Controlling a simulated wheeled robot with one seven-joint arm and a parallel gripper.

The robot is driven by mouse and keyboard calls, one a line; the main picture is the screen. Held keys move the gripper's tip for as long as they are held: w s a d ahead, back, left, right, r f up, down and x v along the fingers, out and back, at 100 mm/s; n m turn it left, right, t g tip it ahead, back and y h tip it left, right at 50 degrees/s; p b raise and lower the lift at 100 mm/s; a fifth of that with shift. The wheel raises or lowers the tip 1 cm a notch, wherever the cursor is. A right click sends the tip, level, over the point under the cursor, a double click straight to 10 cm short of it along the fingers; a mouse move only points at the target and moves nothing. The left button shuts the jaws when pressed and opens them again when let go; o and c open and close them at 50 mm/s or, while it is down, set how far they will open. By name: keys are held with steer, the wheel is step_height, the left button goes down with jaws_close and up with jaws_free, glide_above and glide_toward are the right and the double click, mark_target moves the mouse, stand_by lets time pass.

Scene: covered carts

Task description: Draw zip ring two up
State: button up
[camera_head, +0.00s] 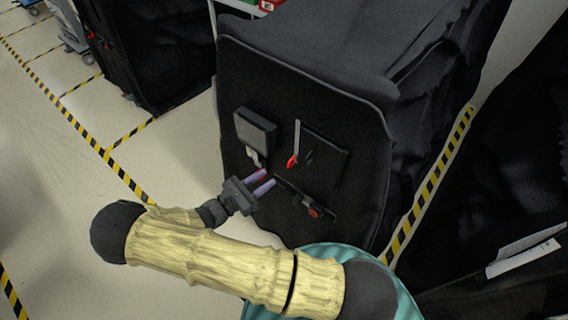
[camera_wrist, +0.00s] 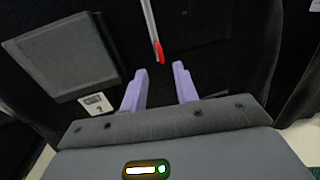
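My gripper (camera_head: 268,177) has two purple fingers and is open in front of the black covered cart's panel. In the wrist view the gap between its fingertips (camera_wrist: 160,69) looks empty. A red pull (camera_wrist: 159,52) at the lower end of a pale strip shows just beyond that gap. In the head view a red pull (camera_head: 292,161) hangs at the foot of a pale upright strip (camera_head: 297,137), up and right of the fingers. Another red pull (camera_head: 313,211) sits lower right. A small white label (camera_wrist: 96,103) appears to read 2. I cannot tell which pull is ring two.
A dark grey square pad (camera_head: 255,130) is on the panel's upper left; it also shows in the wrist view (camera_wrist: 65,55). The black covered cart (camera_head: 350,95) fills the middle. Another covered cart (camera_head: 155,50) stands at the back left. Pale floor (camera_head: 60,170) with striped tape is clear at left.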

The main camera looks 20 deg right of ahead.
mark_target(288, 165)
steer(key=p+x, duration=0.1)
steer(key=x, duration=0.7)
steer(key=shift+p, duration=0.35)
steer(key=shift+f, duration=0.1)
jaws_close()
